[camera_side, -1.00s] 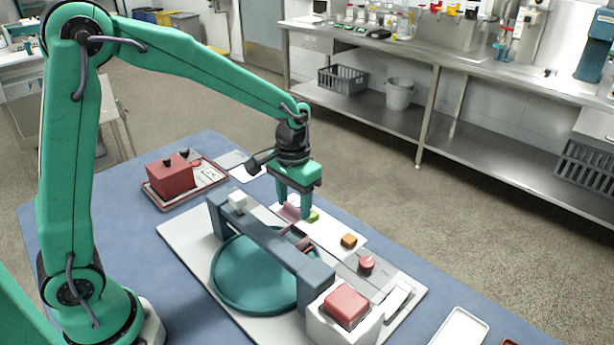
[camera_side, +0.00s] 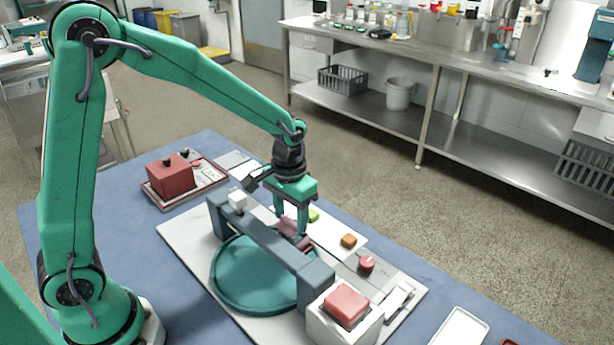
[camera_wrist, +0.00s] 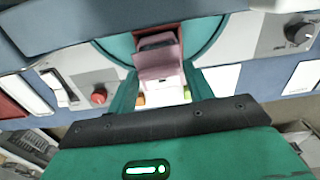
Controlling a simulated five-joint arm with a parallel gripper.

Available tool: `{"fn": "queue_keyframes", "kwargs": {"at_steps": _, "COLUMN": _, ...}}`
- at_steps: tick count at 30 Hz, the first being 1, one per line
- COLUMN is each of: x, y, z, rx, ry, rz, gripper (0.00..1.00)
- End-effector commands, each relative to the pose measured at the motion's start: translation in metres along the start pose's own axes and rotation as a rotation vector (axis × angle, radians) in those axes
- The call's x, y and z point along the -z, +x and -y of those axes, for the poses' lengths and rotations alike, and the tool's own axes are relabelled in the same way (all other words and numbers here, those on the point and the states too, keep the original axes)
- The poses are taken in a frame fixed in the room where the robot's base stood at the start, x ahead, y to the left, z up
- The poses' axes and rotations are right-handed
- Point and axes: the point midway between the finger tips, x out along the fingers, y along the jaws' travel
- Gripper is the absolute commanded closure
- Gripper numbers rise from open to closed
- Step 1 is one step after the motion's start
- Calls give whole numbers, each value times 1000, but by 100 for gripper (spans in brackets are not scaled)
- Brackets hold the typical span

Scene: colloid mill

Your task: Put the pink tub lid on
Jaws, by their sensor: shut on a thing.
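The pink lid (camera_side: 288,225) is between the fingers of my gripper (camera_side: 291,220), which is shut on it. It also shows in the wrist view as a pale pink piece (camera_wrist: 155,72) between my green fingertips (camera_wrist: 161,78). Just past it is the darker rose tub (camera_wrist: 168,32), with a dark opening facing the camera. In the side view the tub (camera_side: 304,243) is small, beside the grey bar, and the lid is close to it. I cannot tell whether lid and tub touch. My fingers partly hide the lid in the side view.
A grey bar (camera_side: 262,238) crosses above a round teal dish (camera_side: 240,275). An orange block (camera_side: 349,240) and a green block (camera_side: 314,215) lie nearby on a white sheet. A red knob (camera_side: 366,264) and a white box with a red top (camera_side: 346,304) stand to the right.

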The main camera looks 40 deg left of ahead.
Motion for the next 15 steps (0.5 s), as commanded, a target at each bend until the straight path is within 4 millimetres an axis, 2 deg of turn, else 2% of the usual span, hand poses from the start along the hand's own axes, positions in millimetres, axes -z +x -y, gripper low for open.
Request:
{"fn": "queue_keyframes", "kwargs": {"at_steps": 6, "x": 0, "y": 12, "z": 0, "rx": 0, "ry": 0, "rz": 2, "gripper": 70}}
{"fn": "queue_keyframes", "kwargs": {"at_steps": 15, "x": 0, "y": 17, "z": 0, "rx": 0, "ry": 0, "rz": 0, "gripper": 70}}
